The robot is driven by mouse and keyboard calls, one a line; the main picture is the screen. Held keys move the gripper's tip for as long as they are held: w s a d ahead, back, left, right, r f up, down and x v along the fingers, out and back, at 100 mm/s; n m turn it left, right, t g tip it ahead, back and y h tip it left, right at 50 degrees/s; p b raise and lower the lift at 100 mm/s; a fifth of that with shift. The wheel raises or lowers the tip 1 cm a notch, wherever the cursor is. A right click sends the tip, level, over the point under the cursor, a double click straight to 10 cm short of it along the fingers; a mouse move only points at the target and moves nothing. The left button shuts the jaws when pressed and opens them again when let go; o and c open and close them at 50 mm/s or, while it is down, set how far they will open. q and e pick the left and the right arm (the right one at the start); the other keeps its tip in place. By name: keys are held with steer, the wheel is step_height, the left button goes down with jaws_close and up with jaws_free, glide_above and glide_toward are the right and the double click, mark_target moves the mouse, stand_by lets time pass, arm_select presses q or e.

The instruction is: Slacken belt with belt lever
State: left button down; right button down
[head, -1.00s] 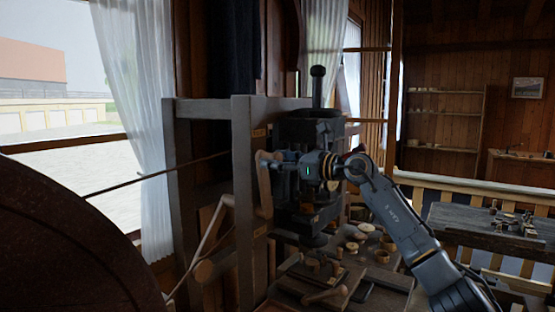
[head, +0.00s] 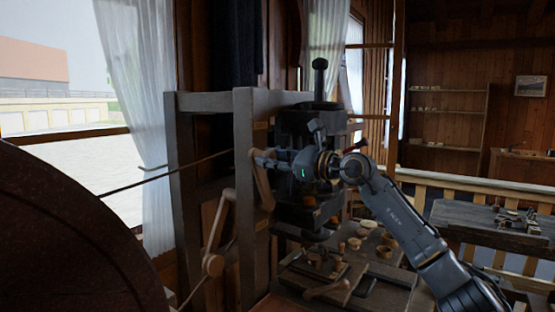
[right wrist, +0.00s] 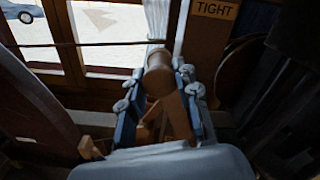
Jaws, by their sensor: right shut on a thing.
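The wooden belt lever (head: 263,186) is on the side of the grey frame post, its top leaning left. My right gripper (head: 258,160) reaches it from the right and is shut on its upper end. In the right wrist view, the lever's rounded knob (right wrist: 158,76) sits between the two fingers (right wrist: 160,95). A label reading TIGHT (right wrist: 213,9) is above and right of it. The belt, a thin cord (head: 165,173), runs from the big dark wheel to the frame. My left gripper is out of view.
The dark wheel (head: 70,235) fills the lower left. The grey post (head: 243,130) stands close to my gripper. A bench with turned wooden pieces (head: 384,252) is below my right arm. A second table (head: 470,215) is at the right.

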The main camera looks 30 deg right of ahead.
mark_target(261, 173)
steer(key=s+a+f+n+b, duration=0.2)
steer(key=a+f+n+b, duration=0.2)
steer(key=a, duration=0.1)
steer(key=shift+n, duration=0.3)
steer(key=shift+a+f, duration=0.1)
steer(key=c, duration=1)
jaws_free()
steer(key=shift+o, duration=0.2)
